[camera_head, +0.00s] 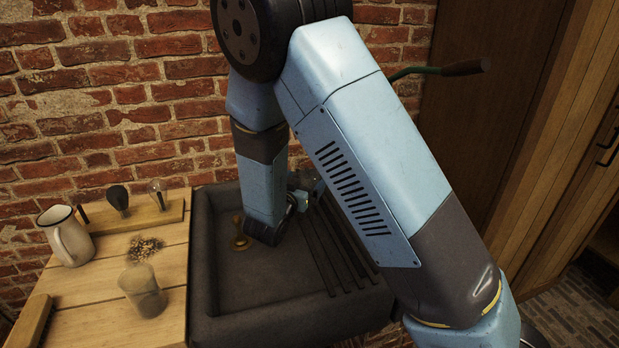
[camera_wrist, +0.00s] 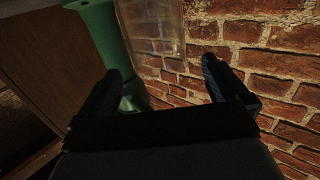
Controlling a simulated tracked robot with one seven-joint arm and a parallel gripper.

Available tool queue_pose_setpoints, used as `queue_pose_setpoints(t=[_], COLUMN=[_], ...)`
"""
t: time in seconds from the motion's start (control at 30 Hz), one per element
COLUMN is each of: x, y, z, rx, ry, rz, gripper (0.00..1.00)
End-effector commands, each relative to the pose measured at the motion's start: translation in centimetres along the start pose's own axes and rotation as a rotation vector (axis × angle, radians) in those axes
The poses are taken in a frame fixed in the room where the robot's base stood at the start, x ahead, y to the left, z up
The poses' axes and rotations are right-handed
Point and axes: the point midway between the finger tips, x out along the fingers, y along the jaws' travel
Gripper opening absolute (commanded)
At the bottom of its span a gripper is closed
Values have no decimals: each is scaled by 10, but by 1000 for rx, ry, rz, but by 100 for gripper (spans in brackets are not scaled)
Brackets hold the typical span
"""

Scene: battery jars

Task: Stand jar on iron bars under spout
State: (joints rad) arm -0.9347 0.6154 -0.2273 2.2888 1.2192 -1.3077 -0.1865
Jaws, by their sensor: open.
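A clear, straight-sided glass jar (camera_wrist: 153,28) shows in the wrist view, just past the fingertips of my gripper (camera_wrist: 162,70). The jaws are apart and not closed on it; its far end is cut off by the frame. Dark iron bars (camera_head: 345,262) lie side by side along the right part of the grey sink in the head view. My arm hides most of my gripper there, and whether the jar's base rests on the bars cannot be told. A green pump body (camera_wrist: 100,30) stands left of the jar in the wrist view. The spout is not clearly visible.
A cloudy jar (camera_head: 143,292) stands on the wooden counter (camera_head: 75,290), left of the sink (camera_head: 200,285). An enamel mug (camera_head: 68,238), a loose pile (camera_head: 143,247) and a rack with brushes (camera_head: 130,212) are near it. The pump handle (camera_head: 465,67) sticks out right. A brick wall is behind.

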Motion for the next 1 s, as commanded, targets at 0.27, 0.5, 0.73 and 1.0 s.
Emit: queue_pose_setpoints(t=[0.27,0.5,0.73,1.0], x=[-52,-75,-78,-50], y=[0,0,0,-2], z=[0,0,-1,-22], rx=[-1,0,2,105], ry=[1,1,-1,-157], rz=[-2,-1,0,-79], gripper=[100,100,100,100])
